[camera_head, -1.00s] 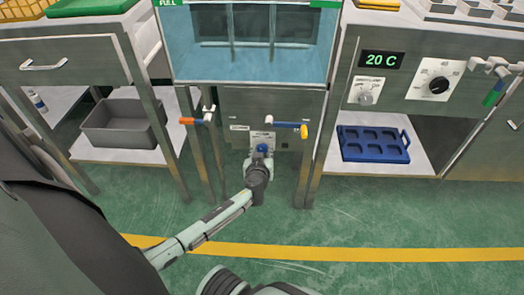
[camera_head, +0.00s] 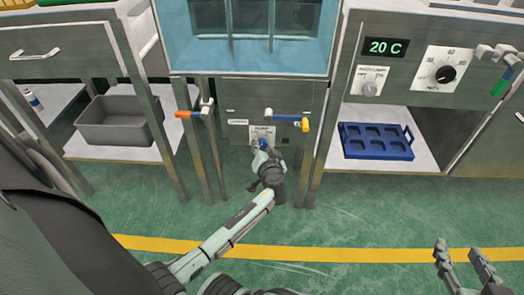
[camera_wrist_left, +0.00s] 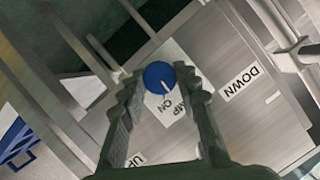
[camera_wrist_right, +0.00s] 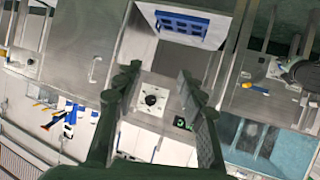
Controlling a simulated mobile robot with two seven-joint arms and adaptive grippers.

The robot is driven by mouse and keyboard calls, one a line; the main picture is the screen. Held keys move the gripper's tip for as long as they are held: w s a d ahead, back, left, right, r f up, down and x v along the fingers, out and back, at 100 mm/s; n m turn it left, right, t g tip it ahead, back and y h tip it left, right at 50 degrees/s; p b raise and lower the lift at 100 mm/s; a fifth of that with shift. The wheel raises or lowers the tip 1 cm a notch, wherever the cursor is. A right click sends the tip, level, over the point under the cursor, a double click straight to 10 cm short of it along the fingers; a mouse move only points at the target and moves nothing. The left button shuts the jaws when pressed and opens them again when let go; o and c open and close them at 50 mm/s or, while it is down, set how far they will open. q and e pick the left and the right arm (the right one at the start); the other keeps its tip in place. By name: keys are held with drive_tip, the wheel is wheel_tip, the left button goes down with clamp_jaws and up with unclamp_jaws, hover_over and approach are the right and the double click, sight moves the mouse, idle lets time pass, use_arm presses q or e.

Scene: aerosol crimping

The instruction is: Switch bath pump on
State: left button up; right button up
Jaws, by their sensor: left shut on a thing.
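The blue round pump knob (camera_head: 263,143) sits on a white plate (camera_head: 262,131) on the front of the bath cabinet (camera_head: 234,96). In the left wrist view the knob (camera_wrist_left: 159,75) has a pale pointer line, and its plate (camera_wrist_left: 165,108) reads partly "MP ON"; the rest is covered. My left gripper (camera_head: 261,150) is shut on the knob, with a fingertip on either side of it (camera_wrist_left: 160,80). My right gripper (camera_head: 461,254) is open and empty, low at the right and far from the knob; its spread fingers also show in the right wrist view (camera_wrist_right: 157,80).
Cabinet legs stand on both sides. A grey bin (camera_head: 115,123) and a blue tray (camera_head: 376,141) lie on side shelves. The green floor in front is clear.

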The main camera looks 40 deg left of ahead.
use_arm(q)
drive_tip(key=shift+d+f+m+y+b, duration=0.1)
drive_tip(key=shift+f+m+y+b, duration=0.05)
drive_tip(key=shift+m+y+b, duration=0.6)
drive_tip(key=shift+w+m+g+y+b, duration=0.1)
drive_tip(key=shift+m+g+y+b, duration=0.25)
drive_tip(key=shift+m+b, duration=0.55)
drive_tip(key=shift+m, duration=0.25)
use_arm(e)
drive_tip(key=a+r+t+y, duration=0.2)
drive_tip(key=a+r+t, duration=0.1)
drive_tip(key=r, duration=0.6)
drive_tip(key=s+a+r+t+y, duration=0.1)
drive_tip(key=a+r+t+y, duration=0.2)
drive_tip(key=r+t, duration=0.3)
drive_tip(key=shift+a+r+t, duration=0.3)
drive_tip(key=shift+a+r, duration=0.2)
drive_tip(key=shift+r, duration=0.9)
use_arm(q)
drive_tip(key=o, duration=1.2)
drive_tip(key=shift+s+d, duration=0.25)
drive_tip(key=shift+d, duration=0.05)
drive_tip(key=v, duration=0.6)
drive_tip(key=shift+s+d, duration=0.25)
drive_tip(key=shift+d, duration=0.05)
